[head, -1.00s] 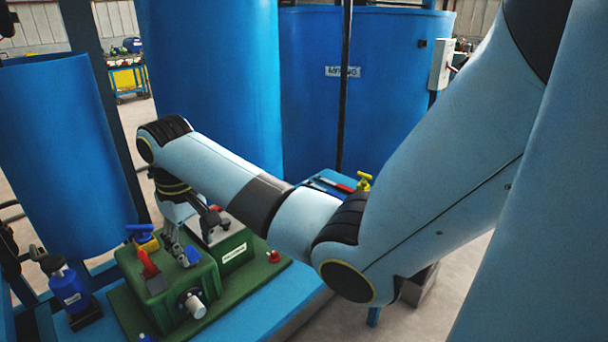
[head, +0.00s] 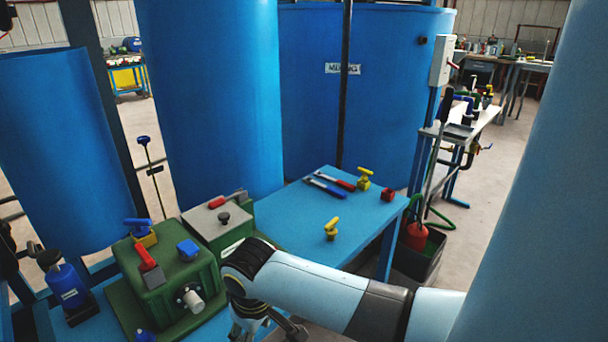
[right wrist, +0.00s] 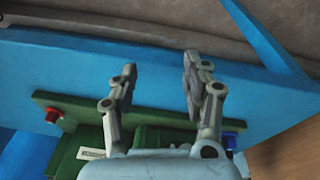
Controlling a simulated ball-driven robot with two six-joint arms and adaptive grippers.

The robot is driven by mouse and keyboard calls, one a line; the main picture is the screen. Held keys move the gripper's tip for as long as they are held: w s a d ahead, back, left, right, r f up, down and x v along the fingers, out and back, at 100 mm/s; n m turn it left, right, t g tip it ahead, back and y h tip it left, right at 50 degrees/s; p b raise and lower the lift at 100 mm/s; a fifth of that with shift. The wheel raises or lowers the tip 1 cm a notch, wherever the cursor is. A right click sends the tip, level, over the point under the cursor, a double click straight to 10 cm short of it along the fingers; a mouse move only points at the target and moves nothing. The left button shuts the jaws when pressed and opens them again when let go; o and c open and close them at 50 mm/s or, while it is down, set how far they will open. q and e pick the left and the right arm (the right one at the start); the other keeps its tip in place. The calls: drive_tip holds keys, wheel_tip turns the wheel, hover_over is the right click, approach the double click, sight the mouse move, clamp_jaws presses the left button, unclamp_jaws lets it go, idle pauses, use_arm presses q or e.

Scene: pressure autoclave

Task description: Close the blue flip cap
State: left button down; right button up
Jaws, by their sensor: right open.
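The blue flip cap (head: 188,251) is a small blue piece on top of the green housing (head: 178,272), near its right edge in the head view. It looks raised from the top, but I cannot tell its exact angle. My right gripper (head: 250,328) is at the bottom of the head view, right of the housing and apart from the cap. In the right wrist view, its two fingers (right wrist: 160,68) are spread apart with nothing between them. My left gripper is not in view.
A red lever (head: 145,256) and a blue-and-yellow valve (head: 141,232) are beside the cap on the housing. A second green box (head: 218,222) stands behind. A blue bottle (head: 68,288) is at left. The blue table (head: 290,222) has free room around its tools.

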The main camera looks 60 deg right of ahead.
drive_tip(key=s+f+b, duration=0.1)
drive_tip(key=s+f, duration=1)
drive_tip(key=f, duration=0.1)
drive_tip(key=shift+s+a+f+n+b, duration=0.15)
drive_tip(key=shift+s+f+n+b, duration=0.1)
drive_tip(key=shift+f+n+b, duration=0.1)
